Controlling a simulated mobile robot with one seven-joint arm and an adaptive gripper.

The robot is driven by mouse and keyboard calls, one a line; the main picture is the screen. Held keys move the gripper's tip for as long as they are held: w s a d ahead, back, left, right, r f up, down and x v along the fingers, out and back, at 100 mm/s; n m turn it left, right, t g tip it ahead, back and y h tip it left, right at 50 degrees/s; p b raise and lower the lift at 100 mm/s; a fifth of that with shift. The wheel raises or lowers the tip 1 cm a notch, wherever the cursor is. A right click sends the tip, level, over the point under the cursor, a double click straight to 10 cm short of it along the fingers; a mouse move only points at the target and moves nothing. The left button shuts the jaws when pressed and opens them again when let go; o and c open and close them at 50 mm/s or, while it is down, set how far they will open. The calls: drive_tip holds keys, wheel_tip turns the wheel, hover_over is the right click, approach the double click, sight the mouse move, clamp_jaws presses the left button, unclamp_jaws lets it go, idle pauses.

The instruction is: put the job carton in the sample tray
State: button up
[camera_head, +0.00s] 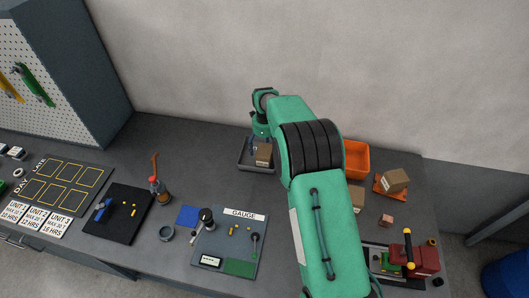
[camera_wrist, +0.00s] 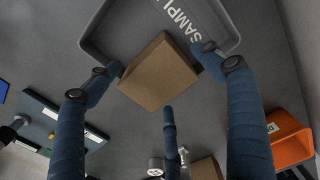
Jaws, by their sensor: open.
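The brown job carton (camera_head: 263,154) appears to sit in the right part of the grey sample tray (camera_head: 245,165), near the wall. In the wrist view the carton (camera_wrist: 160,75) covers part of the rim of the tray (camera_wrist: 106,55), which bears white lettering partly cut off by the frame. My gripper (camera_head: 262,127) is above the tray. In the wrist view my gripper (camera_wrist: 162,82) has its three blue fingers spread around the carton, two at its sides and one below it. I cannot tell whether a fingertip touches it. The arm hides part of the bench.
An orange bin (camera_head: 356,159) stands right of my arm. A carton on an orange stand (camera_head: 394,181), a small box (camera_head: 386,221) and a red machine (camera_head: 415,260) are farther right. A gauge board (camera_head: 225,245) and dark mats lie left. The wall is close behind.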

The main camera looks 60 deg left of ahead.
wheel_tip(320, 180, up, 9)
idle(0.4)
drive_tip(key=shift+r, duration=0.1)
idle(0.3)
idle(0.6)
